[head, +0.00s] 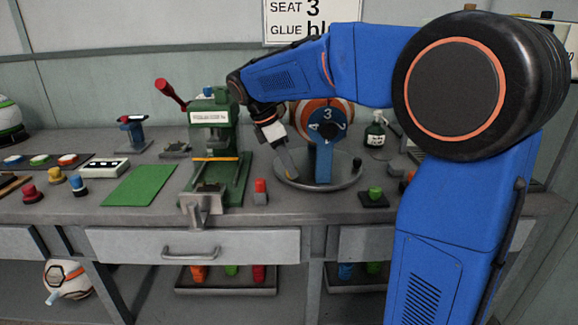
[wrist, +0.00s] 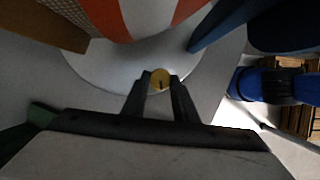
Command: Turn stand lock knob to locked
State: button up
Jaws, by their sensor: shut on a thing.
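The stand is a round grey dish (head: 335,185) on the bench, with a blue upright (head: 323,162) carrying a numbered dial (head: 327,124) in front of an orange and white ball (head: 345,108). My gripper (head: 292,173) reaches down at the left side of the dish. In the wrist view, a small round brass-coloured knob (wrist: 160,76) with a dark line on its face sits between the fingertips of my gripper (wrist: 159,86). The fingers are shut on it. The line looks roughly upright in that view. In the head view the knob is hidden by my gripper.
A green press (head: 212,125) with a red lever stands just left of my gripper. A red-topped block (head: 261,190) is near the front edge. The ball (wrist: 165,15) hangs close in the wrist view.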

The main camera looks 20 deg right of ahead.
jog(key=m, duration=0.1)
jog(key=m+g, duration=0.1)
jog(key=m, duration=0.3)
jog(key=shift+w+g+y, duration=0.25)
jog(key=shift+g+y, duration=0.15)
dwell(0.3)
jog(key=o, duration=1.1)
jog(key=shift+c, duration=0.2)
jog(key=v, duration=1.7)
jog(key=shift+w+r, duration=0.2)
